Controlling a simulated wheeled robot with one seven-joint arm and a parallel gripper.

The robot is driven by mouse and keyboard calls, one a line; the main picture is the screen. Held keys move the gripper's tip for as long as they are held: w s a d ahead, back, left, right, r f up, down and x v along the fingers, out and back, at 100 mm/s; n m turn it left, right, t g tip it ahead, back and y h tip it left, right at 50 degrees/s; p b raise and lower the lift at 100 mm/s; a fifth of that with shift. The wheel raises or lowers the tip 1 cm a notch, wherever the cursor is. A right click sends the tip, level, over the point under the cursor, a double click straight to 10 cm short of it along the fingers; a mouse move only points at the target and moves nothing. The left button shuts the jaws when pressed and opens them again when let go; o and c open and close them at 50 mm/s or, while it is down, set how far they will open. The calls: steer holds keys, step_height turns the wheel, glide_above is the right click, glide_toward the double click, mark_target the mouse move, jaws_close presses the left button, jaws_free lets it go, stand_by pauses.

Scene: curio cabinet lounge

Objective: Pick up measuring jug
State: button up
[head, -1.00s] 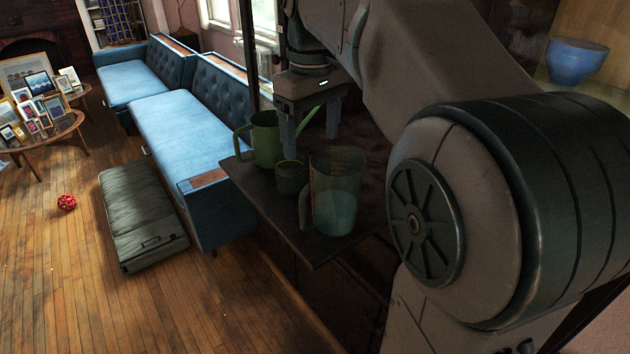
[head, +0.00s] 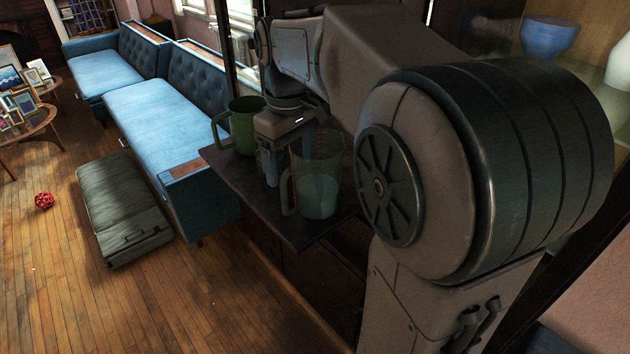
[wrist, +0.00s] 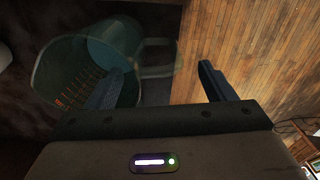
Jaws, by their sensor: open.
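The measuring jug (head: 318,190) is clear with a greenish tint and stands upright on a dark shelf (head: 305,235). It also shows in the wrist view (wrist: 75,62), at upper left, with its handle (wrist: 158,60) pointing right. My gripper (head: 279,168) is open, pointing down just left of and behind the jug in the head view. In the wrist view my fingers (wrist: 161,70) lie either side of the handle in the picture. The left finger overlaps the jug's body; I cannot tell whether it touches. Nothing is held.
A blue sofa (head: 165,125) and a dark green case (head: 122,208) are at left. A red ball (head: 44,200) lies on the open wooden floor.

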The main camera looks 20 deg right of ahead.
mark_target(290, 168)
steer(key=shift+f, duration=1.6)
steer(key=shift+a, duration=0.1)
steer(key=shift+c, duration=0.4)
jaws_close()
steer(key=shift+r, duration=0.15)
